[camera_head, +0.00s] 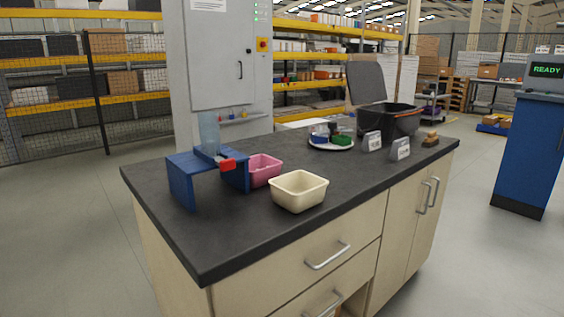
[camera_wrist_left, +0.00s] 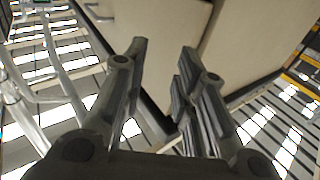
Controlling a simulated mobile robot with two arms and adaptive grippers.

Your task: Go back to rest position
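My left gripper (camera_wrist_left: 165,75) shows in the left wrist view with its two fingers spread apart. It is open and nothing is between the fingers. Pale cabinet panels stand beyond the fingertips. Neither of my arms shows in the head view, and my right gripper is not in either view.
A dark-topped workbench (camera_head: 240,225) stands ahead. On it are a blue stand (camera_head: 182,185), a pink bin (camera_head: 264,170), a cream bin (camera_head: 298,191), a white plate (camera_head: 331,147) with small items, and a black crate (camera_head: 404,121). A blue console (camera_head: 540,150) stands at right. The floor at left is clear.

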